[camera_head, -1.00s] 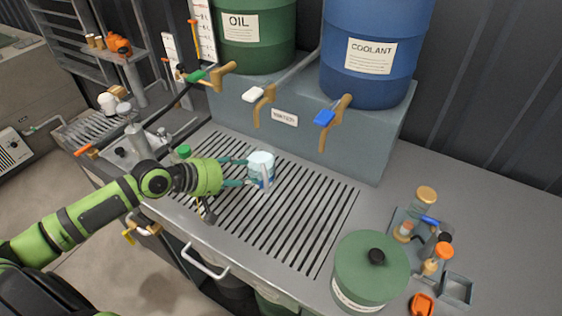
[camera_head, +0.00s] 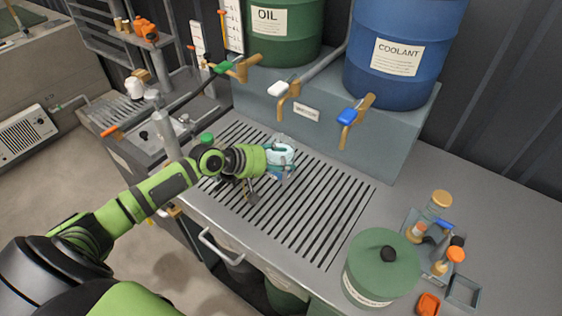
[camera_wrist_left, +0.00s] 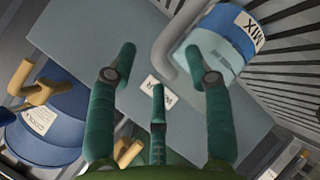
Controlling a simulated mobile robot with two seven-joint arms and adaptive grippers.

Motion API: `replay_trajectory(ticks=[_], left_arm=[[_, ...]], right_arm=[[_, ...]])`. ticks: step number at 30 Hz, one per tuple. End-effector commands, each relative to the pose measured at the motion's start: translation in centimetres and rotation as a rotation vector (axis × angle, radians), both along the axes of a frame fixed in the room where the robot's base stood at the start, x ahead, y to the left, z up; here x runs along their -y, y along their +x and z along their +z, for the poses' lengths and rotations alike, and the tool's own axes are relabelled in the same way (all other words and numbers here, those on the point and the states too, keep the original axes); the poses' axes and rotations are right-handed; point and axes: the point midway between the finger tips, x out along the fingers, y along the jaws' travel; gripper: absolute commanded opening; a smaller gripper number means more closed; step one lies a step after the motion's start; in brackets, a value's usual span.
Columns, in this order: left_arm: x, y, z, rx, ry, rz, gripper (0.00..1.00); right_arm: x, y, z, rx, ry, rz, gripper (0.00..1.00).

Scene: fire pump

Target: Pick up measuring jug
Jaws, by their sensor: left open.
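The measuring jug (camera_head: 284,152) is a pale, see-through cup with light blue in it, standing on the slotted grate (camera_head: 300,215) in the head view. My right gripper is not in view.
A green OIL drum (camera_head: 275,40) and a blue COOLANT drum (camera_head: 400,60) stand behind on a grey block with taps (camera_head: 352,118) over the grate. A green lidded pot (camera_head: 382,268) and a tray of small bottles (camera_head: 435,235) are at right.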

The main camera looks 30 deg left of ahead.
Motion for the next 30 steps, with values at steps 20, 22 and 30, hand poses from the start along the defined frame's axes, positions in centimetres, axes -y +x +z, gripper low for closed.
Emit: replay_trajectory(ticks=[20, 22, 30], left_arm=[[0.0, 0.1, 0.4, 0.008, -0.002, 0.001, 0.0], [0.0, 0.1, 0.6, 0.009, -0.002, 0.001, 0.0], [-0.1, 0.2, 3.8, 0.014, 0.001, 0.0, 0.0]], right_arm=[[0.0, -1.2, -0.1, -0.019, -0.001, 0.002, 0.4], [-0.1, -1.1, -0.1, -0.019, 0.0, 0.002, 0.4], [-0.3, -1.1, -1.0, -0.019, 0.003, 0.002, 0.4]])
